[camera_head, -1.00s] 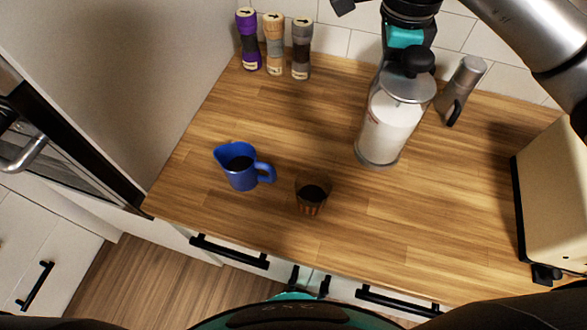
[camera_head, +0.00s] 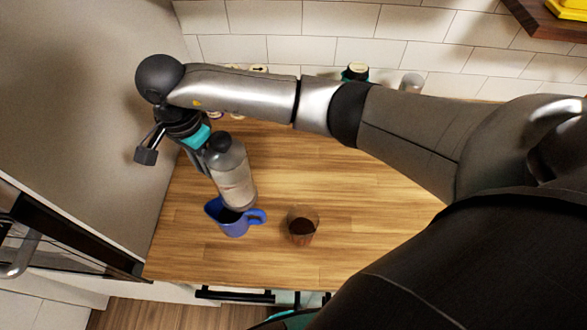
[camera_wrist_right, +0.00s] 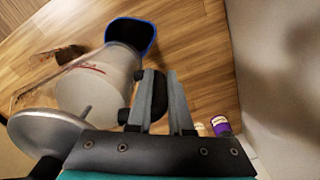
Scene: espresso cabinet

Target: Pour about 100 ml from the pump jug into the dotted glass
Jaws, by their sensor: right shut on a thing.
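The pump jug (camera_head: 235,183), a clear jug with pale contents, a metal lid and a black knob, is held near the blue pitcher. In the right wrist view the jug (camera_wrist_right: 92,82) shows red markings. My right gripper (camera_wrist_right: 160,88) is shut on its black handle. In the head view my right gripper (camera_head: 200,150) is at the jug's upper left. My left gripper is not in view.
A blue pitcher (camera_head: 232,226) with dark contents stands left of the glass, overlapped by the jug's base. Spice jars, one purple (camera_wrist_right: 221,126), stand near the wall. My right arm crosses above the counter (camera_head: 345,190), whose middle has free room.

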